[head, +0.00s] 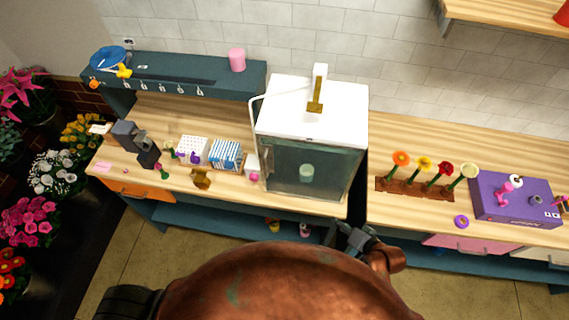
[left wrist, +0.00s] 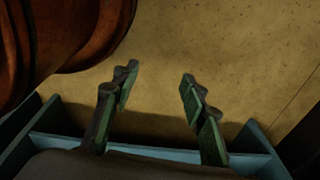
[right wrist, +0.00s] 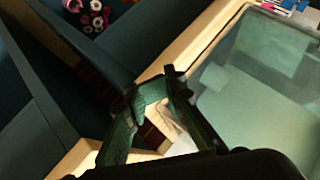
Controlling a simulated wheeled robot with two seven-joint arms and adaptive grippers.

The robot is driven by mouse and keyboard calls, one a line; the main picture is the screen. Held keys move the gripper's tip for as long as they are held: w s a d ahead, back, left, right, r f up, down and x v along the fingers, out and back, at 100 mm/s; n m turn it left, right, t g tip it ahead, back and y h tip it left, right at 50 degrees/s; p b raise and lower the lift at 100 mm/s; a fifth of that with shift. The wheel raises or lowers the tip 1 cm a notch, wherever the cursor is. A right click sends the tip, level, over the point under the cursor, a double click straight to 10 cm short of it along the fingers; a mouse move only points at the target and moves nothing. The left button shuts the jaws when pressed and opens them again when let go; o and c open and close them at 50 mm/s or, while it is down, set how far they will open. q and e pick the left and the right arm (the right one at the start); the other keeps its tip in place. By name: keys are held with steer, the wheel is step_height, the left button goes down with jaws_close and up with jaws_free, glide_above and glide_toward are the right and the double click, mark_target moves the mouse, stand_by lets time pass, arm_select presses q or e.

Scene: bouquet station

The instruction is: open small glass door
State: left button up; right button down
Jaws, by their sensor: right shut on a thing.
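The white-topped cabinet (head: 325,105) stands on the wooden counter. Its small glass door (head: 283,172) faces me and looks shut, with a pale round item (head: 306,173) behind the glass. My right gripper (head: 351,237) is low at the cabinet's front right corner. In the right wrist view the right gripper (right wrist: 152,88) has its fingers close together beside the glass (right wrist: 240,100), shut on a part of the door that the fingers mostly hide. My left gripper (left wrist: 157,85) is open and empty above the floor in the left wrist view; it is out of the head view.
A flower rack (head: 413,190) and a purple box (head: 515,199) stand on the right counter, past a dark gap. Boxes and small tools crowd the left counter. A teal shelf (head: 225,218) with small items runs below. Potted flowers (head: 30,218) fill the far left.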

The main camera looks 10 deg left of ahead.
steer(key=w+a+r+m+t+y+p, duration=0.15)
steer(key=a+r+y, duration=0.25)
steer(key=a+r, duration=0.55)
steer(key=a+r+m+y, duration=0.2)
steer(key=a+r+y, duration=0.2)
steer(key=a+r, duration=0.55)
arm_select(q)
steer(key=r, duration=0.1)
steer(key=r+p, duration=0.2)
steer(key=r, duration=0.1)
steer(key=shift+s+d+r, duration=0.1)
steer(key=shift+s+d, duration=0.05)
steer(key=shift+s, duration=0.2)
arm_select(e)
steer(key=w+a+r, duration=0.2)
steer(key=w+a, duration=0.3)
steer(key=a, duration=0.1)
steer(key=shift+w+r, duration=0.35)
arm_select(q)
steer(key=shift+s, duration=0.15)
arm_select(e)
steer(key=shift+m, duration=0.25)
